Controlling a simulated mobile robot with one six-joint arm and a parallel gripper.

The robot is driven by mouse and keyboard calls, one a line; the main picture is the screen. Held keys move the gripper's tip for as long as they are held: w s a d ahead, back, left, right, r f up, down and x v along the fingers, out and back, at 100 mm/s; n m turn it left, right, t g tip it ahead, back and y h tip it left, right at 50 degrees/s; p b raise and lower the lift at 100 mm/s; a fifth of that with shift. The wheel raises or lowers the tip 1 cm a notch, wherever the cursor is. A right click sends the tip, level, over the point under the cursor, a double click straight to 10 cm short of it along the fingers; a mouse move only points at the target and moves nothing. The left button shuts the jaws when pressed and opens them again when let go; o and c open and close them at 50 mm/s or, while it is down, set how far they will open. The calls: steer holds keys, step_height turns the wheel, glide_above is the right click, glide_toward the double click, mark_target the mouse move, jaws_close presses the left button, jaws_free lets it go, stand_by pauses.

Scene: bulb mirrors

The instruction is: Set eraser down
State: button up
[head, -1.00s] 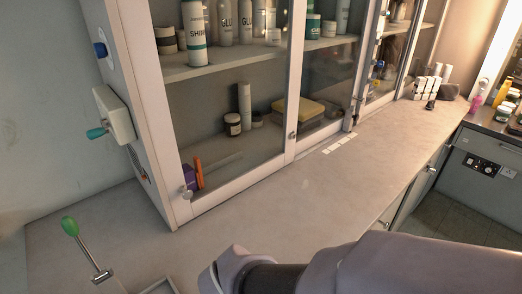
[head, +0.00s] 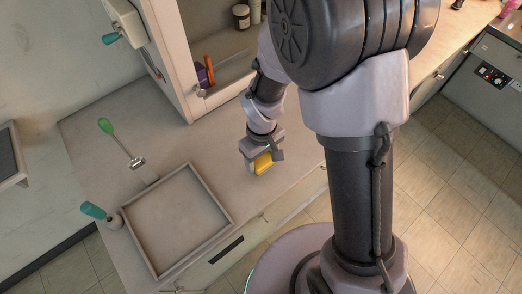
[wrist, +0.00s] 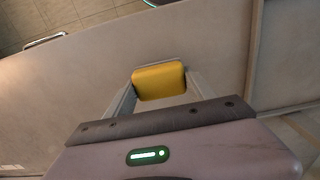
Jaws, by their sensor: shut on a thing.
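The eraser (head: 263,163) is a yellow block with a pale side. In the head view it sits at the end of my gripper (head: 258,158), over the counter just right of the tray. In the wrist view the yellow eraser (wrist: 158,81) lies between the two fingers of my gripper (wrist: 158,88), which is shut on it. The counter (head: 215,135) is below it. I cannot tell whether the eraser touches the counter or is held a little above it.
A shallow square tray (head: 229,213) lies on the counter left of my gripper. A glass-fronted cabinet (head: 186,70) rises behind. Bare counter lies between tray and cabinet.

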mark_target(262, 165)
step_height(262, 165, down, 3)
steer(key=shift+f+b, duration=0.2)
steer(key=shift+b, duration=0.6)
steer(key=shift+r, duration=0.1)
steer(key=shift+c, duration=0.8)
steer(key=o, duration=1.6)
